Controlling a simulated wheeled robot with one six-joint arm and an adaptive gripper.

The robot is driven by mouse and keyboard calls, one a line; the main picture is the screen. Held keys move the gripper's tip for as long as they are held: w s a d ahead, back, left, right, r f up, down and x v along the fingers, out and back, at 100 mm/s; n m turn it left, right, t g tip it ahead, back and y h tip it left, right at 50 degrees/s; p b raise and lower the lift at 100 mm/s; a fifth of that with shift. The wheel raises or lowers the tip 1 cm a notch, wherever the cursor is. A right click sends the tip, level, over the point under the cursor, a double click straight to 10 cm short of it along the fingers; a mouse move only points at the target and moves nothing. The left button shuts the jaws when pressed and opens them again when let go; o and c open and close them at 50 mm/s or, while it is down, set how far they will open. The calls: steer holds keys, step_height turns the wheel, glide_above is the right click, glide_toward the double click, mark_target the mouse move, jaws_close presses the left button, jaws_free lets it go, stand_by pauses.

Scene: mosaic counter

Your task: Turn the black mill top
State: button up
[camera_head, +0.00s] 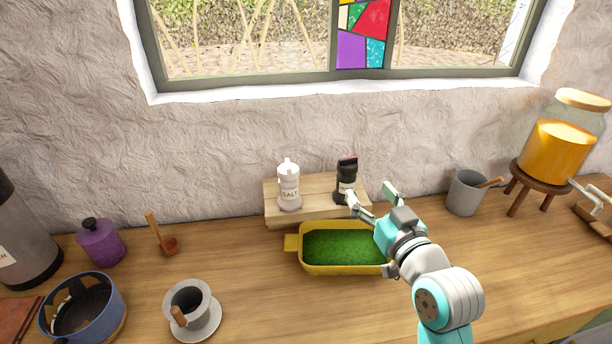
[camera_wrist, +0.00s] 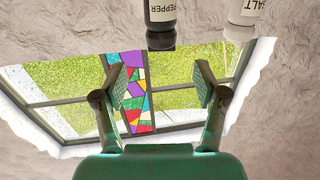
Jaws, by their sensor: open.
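The black mill (camera_head: 345,191) stands upright on the wooden riser at the back of the counter, with its black top (camera_head: 347,165) uppermost. In the wrist view the scene is upside down; the mill's PEPPER label (camera_wrist: 163,10) and dark top (camera_wrist: 160,42) show at the upper edge, roughly between the lines of my fingers. My gripper (camera_head: 371,195) is open and empty, just in front and to the right of the mill. Its two fingers show apart in the wrist view (camera_wrist: 160,84), with no part of the mill between their pads.
A white salt mill (camera_head: 289,188) shares the wooden riser (camera_head: 317,187), left of the black mill. A yellow dish (camera_head: 340,268) with green contents sits below my gripper. A grey cup (camera_head: 465,194) stands to the right. The wall and window are behind.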

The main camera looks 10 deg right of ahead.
mark_target(352, 172)
steer(key=w, duration=0.3)
steer(key=w+a, duration=0.1)
steer(key=w, duration=0.3)
steer(key=w+a, duration=0.1)
steer(key=w, duration=0.2)
steer(key=shift+w, duration=0.3)
steer(key=shift+c, duration=0.3)
steer(key=c, duration=1.1)
